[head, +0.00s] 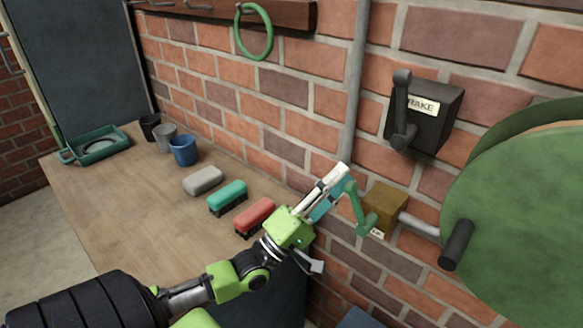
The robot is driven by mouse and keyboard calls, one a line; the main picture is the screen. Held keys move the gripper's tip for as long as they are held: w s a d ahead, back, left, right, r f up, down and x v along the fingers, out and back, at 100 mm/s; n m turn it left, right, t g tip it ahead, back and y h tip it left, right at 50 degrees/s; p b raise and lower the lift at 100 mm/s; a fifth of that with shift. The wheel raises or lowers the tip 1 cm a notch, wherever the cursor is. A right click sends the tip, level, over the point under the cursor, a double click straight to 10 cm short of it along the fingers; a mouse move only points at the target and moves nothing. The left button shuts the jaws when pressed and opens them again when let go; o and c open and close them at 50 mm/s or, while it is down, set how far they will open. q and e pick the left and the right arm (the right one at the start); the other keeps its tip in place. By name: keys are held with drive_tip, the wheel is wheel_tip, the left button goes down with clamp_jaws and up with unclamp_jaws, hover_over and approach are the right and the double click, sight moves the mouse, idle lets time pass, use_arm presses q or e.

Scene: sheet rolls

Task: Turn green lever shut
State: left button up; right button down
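The green lever (357,209) sits on a brass-coloured valve box (385,208) on the brick wall, right of the table. Its arm slants from the box up to the left. My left gripper (338,188) is at the upper end of the lever, its fingers reaching toward the wall. The fingers overlap the lever's end in this view, and I cannot tell whether they grip it or only touch it. My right gripper is not in view.
A black brake box (425,115) with a lever is above the valve. A large green wheel (525,215) with a black handle is at right. The wooden table (125,215) holds red, green and grey blocks, cups and a green tray (97,148).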

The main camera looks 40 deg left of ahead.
use_arm(q)
drive_tip(key=s+a+p, duration=0.4)
drive_tip(key=s+a, duration=0.4)
drive_tip(key=s, duration=0.4)
drive_tip(key=shift+a+f, duration=0.2)
drive_tip(key=shift+f, duration=0.1)
idle(0.7)
